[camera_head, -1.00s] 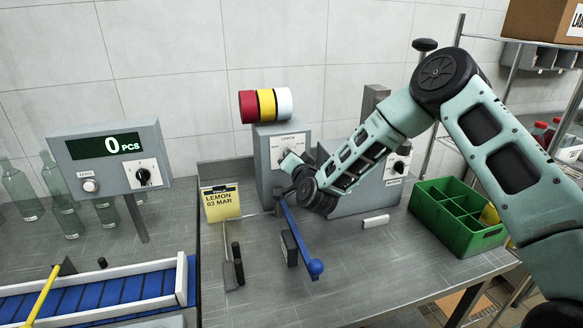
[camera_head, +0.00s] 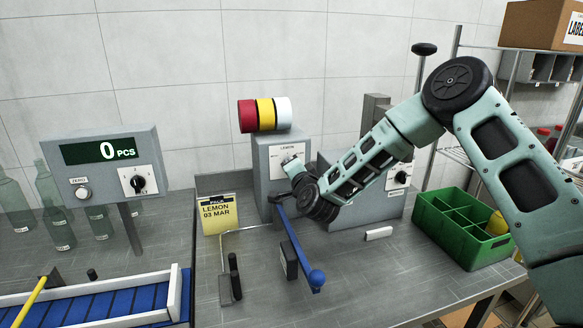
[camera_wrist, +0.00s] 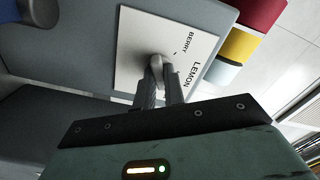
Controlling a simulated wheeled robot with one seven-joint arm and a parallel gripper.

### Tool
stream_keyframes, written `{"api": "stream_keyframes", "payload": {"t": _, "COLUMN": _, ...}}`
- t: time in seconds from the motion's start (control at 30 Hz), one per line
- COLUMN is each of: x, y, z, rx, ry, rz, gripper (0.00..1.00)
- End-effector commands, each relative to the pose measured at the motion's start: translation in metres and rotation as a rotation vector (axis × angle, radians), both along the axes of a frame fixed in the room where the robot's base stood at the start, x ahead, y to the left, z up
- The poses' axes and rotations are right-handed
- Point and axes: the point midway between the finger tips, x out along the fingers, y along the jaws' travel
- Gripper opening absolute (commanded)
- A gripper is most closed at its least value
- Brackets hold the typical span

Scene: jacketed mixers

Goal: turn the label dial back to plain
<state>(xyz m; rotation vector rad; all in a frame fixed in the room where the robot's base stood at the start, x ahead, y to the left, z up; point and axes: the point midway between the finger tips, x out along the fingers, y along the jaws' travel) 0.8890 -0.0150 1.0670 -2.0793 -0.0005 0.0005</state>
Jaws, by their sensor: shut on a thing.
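The label dial (camera_wrist: 156,61) is a small grey knob on a white plate (camera_wrist: 133,45) marked LEMON and BERRY in the wrist view. The plate is on the front of a grey labeller box (camera_head: 264,165) in the head view. My gripper (camera_wrist: 163,77) is shut on the dial, its two fingers reaching over the plate. In the head view my gripper (camera_head: 294,168) covers the dial. The dial's pointer and any plain mark are hidden or too small to read.
Red, yellow and white rolls (camera_head: 265,114) top the labeller. A blue-handled lever (camera_head: 297,245) stands close below my wrist. A yellow LEMON 03 MAR card (camera_head: 219,217) is to the left. A green divided crate (camera_head: 460,235) stands right. The bench front is fairly clear.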

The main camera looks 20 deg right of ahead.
Motion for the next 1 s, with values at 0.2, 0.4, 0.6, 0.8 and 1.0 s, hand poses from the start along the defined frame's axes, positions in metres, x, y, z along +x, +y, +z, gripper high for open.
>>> {"api": "stream_keyframes", "payload": {"t": 0.2, "x": 0.0, "y": -0.001, "z": -0.001, "rx": 0.001, "ry": 0.001, "rz": -0.002, "gripper": 0.33}}
{"api": "stream_keyframes", "payload": {"t": 0.4, "x": 0.0, "y": 0.0, "z": 0.0, "rx": 0.0, "ry": 0.0, "rz": -0.001, "gripper": 0.33}}
{"api": "stream_keyframes", "payload": {"t": 0.6, "x": -0.007, "y": 0.0, "z": -0.001, "rx": 0.0, "ry": 0.0, "rz": -0.001, "gripper": 0.33}}
{"api": "stream_keyframes", "payload": {"t": 0.8, "x": -0.043, "y": 0.0, "z": -0.003, "rx": -0.001, "ry": 0.001, "rz": 0.002, "gripper": 0.33}}
{"api": "stream_keyframes", "payload": {"t": 1.0, "x": -0.09, "y": 0.0, "z": -0.003, "rx": -0.001, "ry": 0.001, "rz": 0.002, "gripper": 0.33}}
